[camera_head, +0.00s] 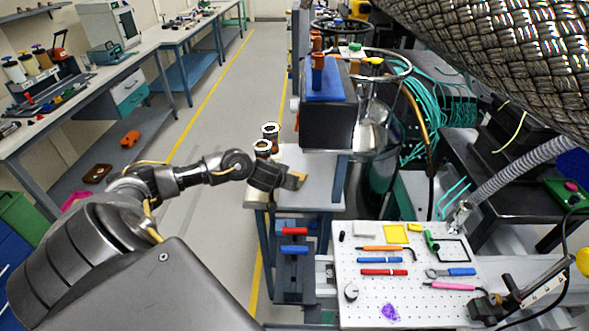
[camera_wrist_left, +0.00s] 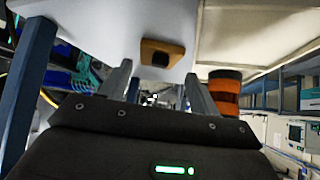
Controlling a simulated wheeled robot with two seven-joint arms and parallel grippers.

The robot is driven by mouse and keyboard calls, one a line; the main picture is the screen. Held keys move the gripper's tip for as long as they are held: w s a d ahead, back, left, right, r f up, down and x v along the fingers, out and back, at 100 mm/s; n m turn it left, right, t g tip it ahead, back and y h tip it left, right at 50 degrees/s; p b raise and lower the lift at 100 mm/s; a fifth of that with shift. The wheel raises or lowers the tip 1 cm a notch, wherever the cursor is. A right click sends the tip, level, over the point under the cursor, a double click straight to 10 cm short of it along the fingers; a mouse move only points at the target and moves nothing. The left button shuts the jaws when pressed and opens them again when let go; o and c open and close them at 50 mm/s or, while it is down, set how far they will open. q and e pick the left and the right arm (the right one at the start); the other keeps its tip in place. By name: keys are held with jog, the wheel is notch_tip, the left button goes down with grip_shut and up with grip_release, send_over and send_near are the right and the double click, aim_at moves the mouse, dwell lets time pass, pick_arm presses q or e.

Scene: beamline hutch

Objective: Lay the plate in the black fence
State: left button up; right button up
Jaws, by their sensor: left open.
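The black fence (camera_head: 467,242) is a thin black square outline lying at the right of the white perforated board (camera_head: 345,273) in the head view. My right gripper is out of view.
Screwdriver-like tools (camera_head: 384,272), a pink-handled tool (camera_head: 452,287), a grey knob and a purple piece (camera_head: 390,312) lie on the board. A green clamp-like piece (camera_head: 431,240) stands close to the fence.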

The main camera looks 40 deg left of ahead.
pick_arm(q)
jog(key=x, duration=0.3)
jog(key=shift+w+f, duration=0.15)
jog(key=shift+f, duration=0.05)
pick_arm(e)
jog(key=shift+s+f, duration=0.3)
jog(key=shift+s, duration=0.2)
pick_arm(q)
jog(key=shift+r, duration=0.1)
